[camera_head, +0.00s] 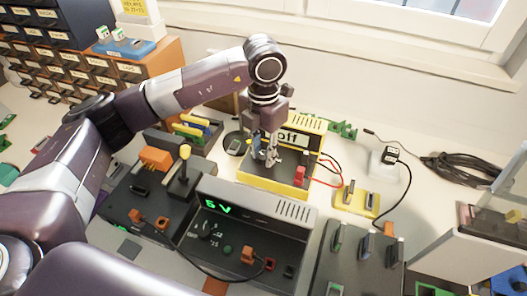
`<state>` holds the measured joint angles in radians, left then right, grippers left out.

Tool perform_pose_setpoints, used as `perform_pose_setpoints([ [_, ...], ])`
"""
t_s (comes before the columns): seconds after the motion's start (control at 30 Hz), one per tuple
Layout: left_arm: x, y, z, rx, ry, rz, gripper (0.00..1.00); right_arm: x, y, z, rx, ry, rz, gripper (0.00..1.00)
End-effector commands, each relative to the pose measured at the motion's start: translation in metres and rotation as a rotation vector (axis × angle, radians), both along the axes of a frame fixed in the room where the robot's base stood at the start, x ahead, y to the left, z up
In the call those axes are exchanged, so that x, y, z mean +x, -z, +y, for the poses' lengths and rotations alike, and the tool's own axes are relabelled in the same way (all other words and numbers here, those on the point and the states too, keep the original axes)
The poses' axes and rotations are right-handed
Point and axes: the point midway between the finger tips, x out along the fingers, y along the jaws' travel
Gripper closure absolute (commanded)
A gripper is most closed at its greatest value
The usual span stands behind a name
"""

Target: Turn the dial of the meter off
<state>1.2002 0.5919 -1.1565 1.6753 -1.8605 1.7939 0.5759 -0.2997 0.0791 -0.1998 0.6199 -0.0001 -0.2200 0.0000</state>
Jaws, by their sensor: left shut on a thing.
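The meter (308,124) is a yellow-edged box with a dark sloped face near the middle of the table. Its light display (290,138) reads what looks like "off", partly covered by my gripper. My left gripper (268,157) points down over the meter's face, left of the red plugs (300,176). Its fingers are closed around the dial, which is mostly hidden between them, so its pointer cannot be read. My right gripper is not in view.
A black box (282,214) with a green "5 V" readout stands in front of the meter. A black box with a yellow-knobbed lever (185,152) stands left. Drawer cabinets (80,72) are at back left.

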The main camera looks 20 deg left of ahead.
Motion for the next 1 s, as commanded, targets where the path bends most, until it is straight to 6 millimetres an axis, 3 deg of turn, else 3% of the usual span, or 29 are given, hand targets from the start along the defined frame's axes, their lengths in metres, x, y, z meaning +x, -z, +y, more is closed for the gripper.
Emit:
perform_pose_setpoints([
  [0.07,0.001,-0.001,0.000,-0.001,-0.002,-0.004,1.00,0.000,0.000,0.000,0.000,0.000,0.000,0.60],
  [0.1,0.001,-0.001,0.000,-0.001,-0.002,-0.004,0.73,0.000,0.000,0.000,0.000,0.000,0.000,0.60],
  [0.23,0.001,-0.001,0.000,0.000,-0.001,-0.003,0.59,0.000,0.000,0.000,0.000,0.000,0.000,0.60],
  [0.63,0.001,-0.010,0.000,0.000,0.000,-0.003,0.59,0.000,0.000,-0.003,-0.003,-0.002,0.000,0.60],
  [1.0,0.002,-0.084,0.000,-0.001,0.000,-0.006,0.59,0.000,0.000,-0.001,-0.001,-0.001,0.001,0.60],
])
